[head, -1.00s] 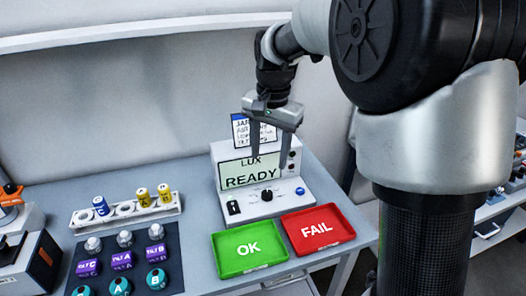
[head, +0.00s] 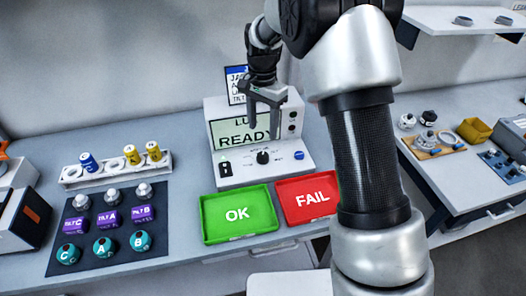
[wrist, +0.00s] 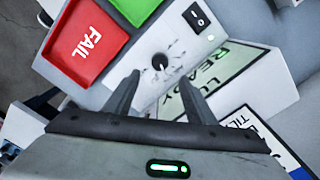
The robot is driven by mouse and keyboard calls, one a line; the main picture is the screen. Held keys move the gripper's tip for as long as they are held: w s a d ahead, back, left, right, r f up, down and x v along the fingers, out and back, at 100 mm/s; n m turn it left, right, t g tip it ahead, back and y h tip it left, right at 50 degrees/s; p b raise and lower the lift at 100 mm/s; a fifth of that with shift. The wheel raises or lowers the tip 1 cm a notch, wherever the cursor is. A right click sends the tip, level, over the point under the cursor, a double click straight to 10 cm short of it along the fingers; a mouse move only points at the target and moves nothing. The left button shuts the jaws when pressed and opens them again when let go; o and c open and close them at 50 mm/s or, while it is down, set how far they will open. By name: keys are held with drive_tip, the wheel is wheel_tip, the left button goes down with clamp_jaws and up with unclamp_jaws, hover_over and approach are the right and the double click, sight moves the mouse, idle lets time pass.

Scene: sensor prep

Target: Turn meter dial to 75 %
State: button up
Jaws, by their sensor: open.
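The lux meter (head: 222,174) is a white box with a screen (head: 228,139) reading "READY". Its black dial (head: 263,157) sits on the sloped front panel, between a black switch (head: 225,169) and a blue button (head: 299,155). In the wrist view the dial (wrist: 160,62) shows a light pointer mark, but the scale is too small to read. My gripper (head: 264,122) is open and empty, in front of the screen and above the dial. In the wrist view its two fingers (wrist: 157,92) point toward the dial, one to each side and apart from it.
A green OK tray (head: 207,222) and a red FAIL tray (head: 291,216) lie in front of the meter. A rack (head: 70,174) with batteries and a dark mat (head: 150,243) with several sensors are at left. A second bench (head: 450,185) stands at right.

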sight(263, 155)
wheel_tip(263, 155, down, 11)
drive_tip(key=shift+f, duration=0.1)
idle(0.3)
drive_tip(key=c, duration=1)
drive_tip(key=shift+c, duration=0.2)
